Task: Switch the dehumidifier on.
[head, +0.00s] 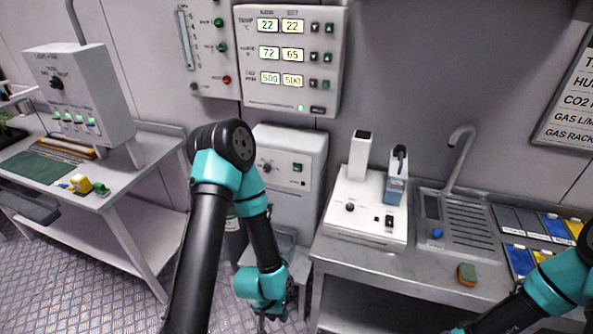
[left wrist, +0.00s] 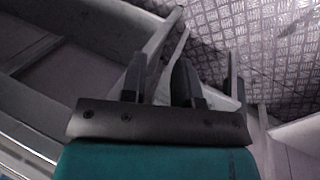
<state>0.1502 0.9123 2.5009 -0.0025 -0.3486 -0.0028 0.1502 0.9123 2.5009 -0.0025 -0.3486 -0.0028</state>
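A white box-shaped unit with a dial and a small green switch (head: 297,168) stands against the wall in the middle of the head view; it looks like the dehumidifier (head: 300,205). My left arm crosses in front of its left side and hides part of it. My left gripper (head: 268,318) hangs low in front of the unit, well below the switch, pointing down. In the left wrist view the two dark fingers of the left gripper (left wrist: 160,75) stand apart with nothing between them. My right arm enters at the lower right; its gripper is outside the picture.
A wall panel (head: 290,60) with number displays hangs above the unit. A steel bench (head: 370,268) on the right carries a white instrument (head: 365,210) and a sink (head: 455,240). A left table (head: 130,190) holds another white box (head: 80,95). Patterned floor (head: 85,290) lies between.

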